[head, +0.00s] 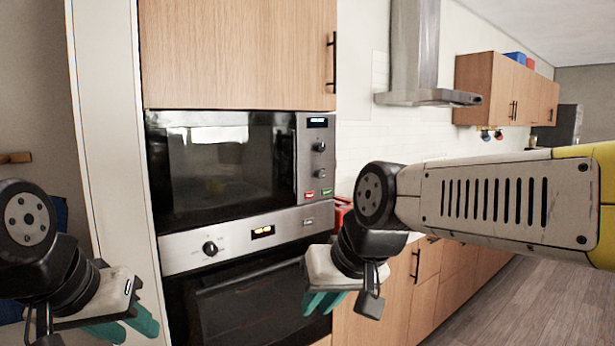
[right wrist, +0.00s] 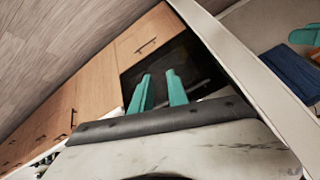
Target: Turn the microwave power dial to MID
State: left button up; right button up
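The built-in microwave (head: 222,165) has a dark glass door and a steel control panel on its right side. The panel carries a blue-lit display, an upper dial (head: 319,147) and a lower dial (head: 319,172). Their labels and settings are too small to read. My right gripper (head: 325,302), with teal fingers, is low and in front of the oven's right side, below the panel and clear of it. In the right wrist view its fingers (right wrist: 159,92) stand apart with nothing between them. My left gripper (head: 125,327) is at the lower left, its teal fingers apart and empty.
An oven (head: 245,290) with its own dial (head: 210,248) and orange display sits below the microwave. Red and green buttons lie below the microwave dials. A red object (head: 342,212) stands on the counter to the right. The space before the microwave is clear.

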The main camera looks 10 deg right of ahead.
jog(key=o, duration=0.5)
jog(key=w+m, duration=0.1)
jog(key=w+a+r+m+y, duration=0.1)
jog(key=w+m, duration=0.1)
jog(key=w, duration=0.1)
jog(key=shift+a+r, duration=0.35)
jog(key=shift+a, duration=0.05)
jog(key=w+a+r+m+y, duration=0.25)
jog(key=w+m, duration=0.35)
jog(key=w, duration=0.3)
jog(key=m+t+y, duration=0.1)
jog(key=m+t, duration=0.9)
jog(key=m, duration=1.3)
send_near(322, 175)
jog(key=w, duration=0.1)
jog(key=x, duration=0.7)
jog(key=shift+w+a+f, duration=0.1)
jog(key=shift+w+a, duration=0.15)
jog(key=shift+a, duration=0.05)
grip_shut()
